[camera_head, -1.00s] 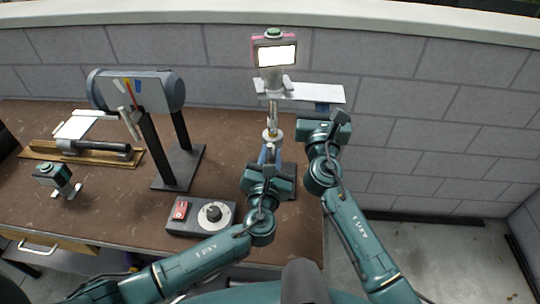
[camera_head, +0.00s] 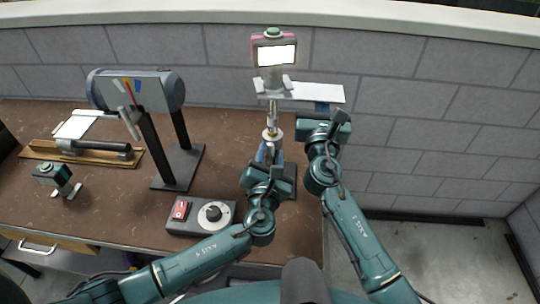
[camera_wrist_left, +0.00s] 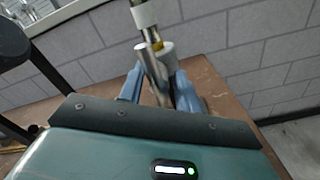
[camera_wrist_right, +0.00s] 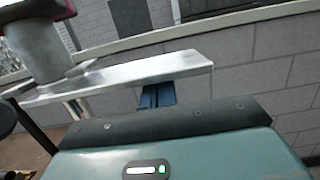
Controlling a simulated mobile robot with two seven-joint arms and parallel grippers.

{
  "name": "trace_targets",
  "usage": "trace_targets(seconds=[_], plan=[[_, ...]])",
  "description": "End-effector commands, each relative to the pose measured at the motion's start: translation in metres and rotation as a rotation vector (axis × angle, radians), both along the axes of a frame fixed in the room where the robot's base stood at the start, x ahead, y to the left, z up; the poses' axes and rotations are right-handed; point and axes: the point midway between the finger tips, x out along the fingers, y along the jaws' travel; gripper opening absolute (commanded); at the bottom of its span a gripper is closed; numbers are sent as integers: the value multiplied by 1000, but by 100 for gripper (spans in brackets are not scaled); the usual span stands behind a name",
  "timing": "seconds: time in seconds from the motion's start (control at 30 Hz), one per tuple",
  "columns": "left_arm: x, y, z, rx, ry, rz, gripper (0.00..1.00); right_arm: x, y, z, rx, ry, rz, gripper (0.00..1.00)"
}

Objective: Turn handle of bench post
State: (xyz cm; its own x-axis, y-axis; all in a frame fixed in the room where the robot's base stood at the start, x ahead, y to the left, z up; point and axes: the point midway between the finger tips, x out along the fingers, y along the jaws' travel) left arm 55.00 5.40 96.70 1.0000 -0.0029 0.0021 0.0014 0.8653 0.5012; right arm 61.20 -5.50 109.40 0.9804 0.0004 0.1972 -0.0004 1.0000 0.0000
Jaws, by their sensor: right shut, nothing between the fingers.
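The bench post (camera_head: 272,115) stands upright at the right end of the brown bench, with a flat metal plate (camera_head: 318,92) at its top. Its handle, a short metal rod (camera_wrist_left: 153,72), shows in the left wrist view. My left gripper (camera_head: 267,152) is at the post below the plate. In the left wrist view its blue fingers (camera_wrist_left: 158,80) are spread, one on each side of the rod; contact cannot be told. My right gripper (camera_head: 322,108) is shut and empty at the plate's right end; its blue fingers (camera_wrist_right: 158,95) show just below the plate edge.
A pink-framed device with a bright screen (camera_head: 274,53) stands on the plate. Left are a grey cylinder on a black stand (camera_head: 172,92), a control box (camera_head: 185,226), a wooden board with a tool (camera_head: 50,150) and a small green-topped device (camera_head: 50,174). A block wall (camera_head: 400,110) is behind.

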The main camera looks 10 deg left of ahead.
Motion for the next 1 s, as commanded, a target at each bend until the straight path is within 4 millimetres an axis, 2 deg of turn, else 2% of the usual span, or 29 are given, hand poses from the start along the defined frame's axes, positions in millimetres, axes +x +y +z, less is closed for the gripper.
trace_targets(seconds=[0.03, 0.17, 0.47, 0.57, 1.0], plan=[[0, 0, 0, -1, 1, 0, 38, 0, 0, 4, 1, -7, 0, 0], [0, 0, 0, -3, 2, 1, 48, 0, 0, 4, 1, -7, 0, 0], [-4, 1, -1, -5, 3, 2, 48, 0, 0, 4, 1, -7, -2, 0], [-15, 0, -2, -5, 4, 0, 48, 0, -1, 4, 1, -7, -2, 0], [-102, 1, -2, -5, 6, 1, 48, 0, -1, 3, 1, -6, -3, 0]])
